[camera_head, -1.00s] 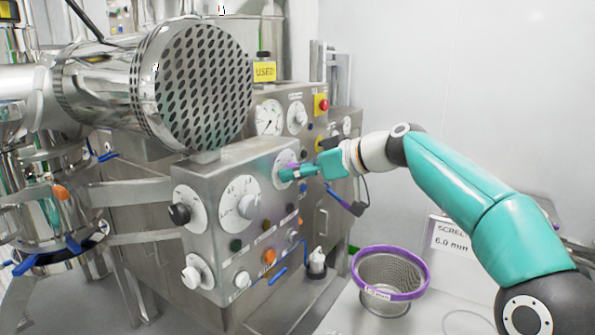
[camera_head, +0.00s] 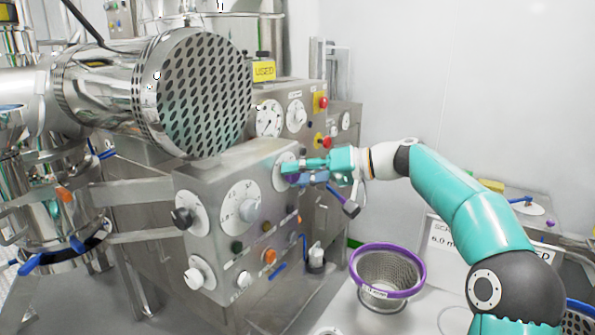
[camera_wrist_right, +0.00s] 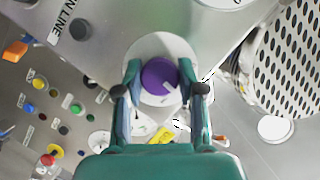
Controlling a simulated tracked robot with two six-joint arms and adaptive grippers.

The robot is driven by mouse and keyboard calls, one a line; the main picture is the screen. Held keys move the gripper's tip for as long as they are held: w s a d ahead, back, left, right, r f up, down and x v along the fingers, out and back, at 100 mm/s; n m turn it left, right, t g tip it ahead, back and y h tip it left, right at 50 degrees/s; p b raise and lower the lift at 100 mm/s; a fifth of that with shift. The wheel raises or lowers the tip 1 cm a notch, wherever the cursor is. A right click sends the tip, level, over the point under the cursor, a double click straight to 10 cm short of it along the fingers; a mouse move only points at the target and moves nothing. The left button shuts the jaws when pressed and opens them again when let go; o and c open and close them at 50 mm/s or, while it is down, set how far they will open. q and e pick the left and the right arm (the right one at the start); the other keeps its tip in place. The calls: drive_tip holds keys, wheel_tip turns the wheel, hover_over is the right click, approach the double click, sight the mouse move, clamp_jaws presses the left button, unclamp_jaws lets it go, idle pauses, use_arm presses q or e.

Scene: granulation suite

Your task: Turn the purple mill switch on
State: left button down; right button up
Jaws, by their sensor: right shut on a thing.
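The purple mill switch (camera_wrist_right: 159,77) is a round purple knob with a pale pointer mark, on a white dial on the steel control panel. In the right wrist view it sits between the two fingers of my right gripper (camera_wrist_right: 160,88), which is shut on it. In the head view my right gripper (camera_head: 302,172) reaches the dial (camera_head: 280,172) at the panel's upper right corner, and its fingers hide most of the knob. My left gripper does not show.
The steel panel (camera_head: 215,170) carries other dials, a black knob (camera_head: 182,217) and coloured buttons close by. A perforated drum (camera_head: 200,85) overhangs it. A purple-rimmed mesh screen (camera_head: 388,250) stands on the white surface below my right arm.

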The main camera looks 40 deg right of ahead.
drive_tip(key=m+y, duration=0.1)
drive_tip(key=m, duration=0.2)
drive_tip(key=m+t+y, duration=0.1)
drive_tip(key=m, duration=0.2)
drive_tip(key=shift+d+f+m+y, duration=0.2)
drive_tip(key=shift+m+y, duration=0.1)
drive_tip(key=shift+y, duration=0.1)
drive_tip(key=shift+b, duration=0.3)
drive_tip(key=o, duration=1.1)
drive_tip(key=shift+w, duration=0.1)
drive_tip(key=shift+o, duration=0.2)
drive_tip(key=v, duration=1.2)
drive_tip(key=shift+f, duration=0.15)
